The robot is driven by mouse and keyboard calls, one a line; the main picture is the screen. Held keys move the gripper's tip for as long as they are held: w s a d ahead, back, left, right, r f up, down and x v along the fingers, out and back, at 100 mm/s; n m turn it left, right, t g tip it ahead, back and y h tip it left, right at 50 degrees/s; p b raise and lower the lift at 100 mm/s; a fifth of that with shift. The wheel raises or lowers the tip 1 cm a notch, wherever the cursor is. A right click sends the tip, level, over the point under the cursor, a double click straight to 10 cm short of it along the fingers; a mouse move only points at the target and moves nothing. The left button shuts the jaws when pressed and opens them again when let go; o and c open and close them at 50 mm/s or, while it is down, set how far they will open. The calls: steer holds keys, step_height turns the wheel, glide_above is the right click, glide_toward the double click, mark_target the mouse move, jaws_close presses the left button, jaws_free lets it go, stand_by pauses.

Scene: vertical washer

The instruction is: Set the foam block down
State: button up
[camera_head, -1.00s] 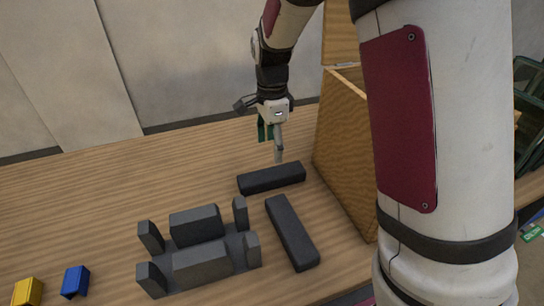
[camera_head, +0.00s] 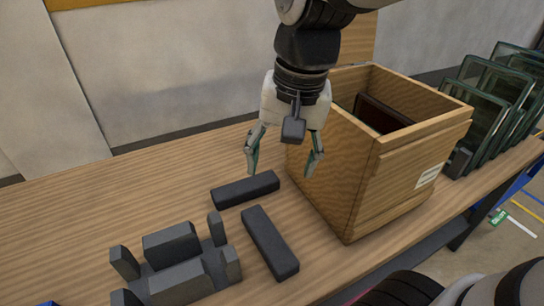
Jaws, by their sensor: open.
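Two long dark grey foam-like blocks lie flat on the wooden table, and I cannot tell which one the task means. The far block (camera_head: 246,190) lies roughly crosswise. The near block (camera_head: 270,243) lies at an angle to it, its far end close to the far block. My gripper (camera_head: 282,168) points down with its fingers spread wide and nothing between them. It is above the table, over the right end of the far block and in front of the wooden box.
An open wooden box (camera_head: 366,185) with a dark red item (camera_head: 385,114) inside stands right of the blocks. A dark fixture (camera_head: 208,262) with upright posts and blocks is at the front left. Glass-like panels (camera_head: 490,100) stand at the back right. The table's left side is clear.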

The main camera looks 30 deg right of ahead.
steer(key=s+n+t, duration=0.1)
steer(key=s+n, duration=0.5)
steer(key=s, duration=0.5)
steer(key=shift+d+f+n+h, duration=0.2)
steer(key=shift+f+n+h, duration=0.1)
steer(key=shift+f+h, duration=0.15)
steer(key=shift+s+r, duration=0.1)
steer(key=shift+r, duration=0.05)
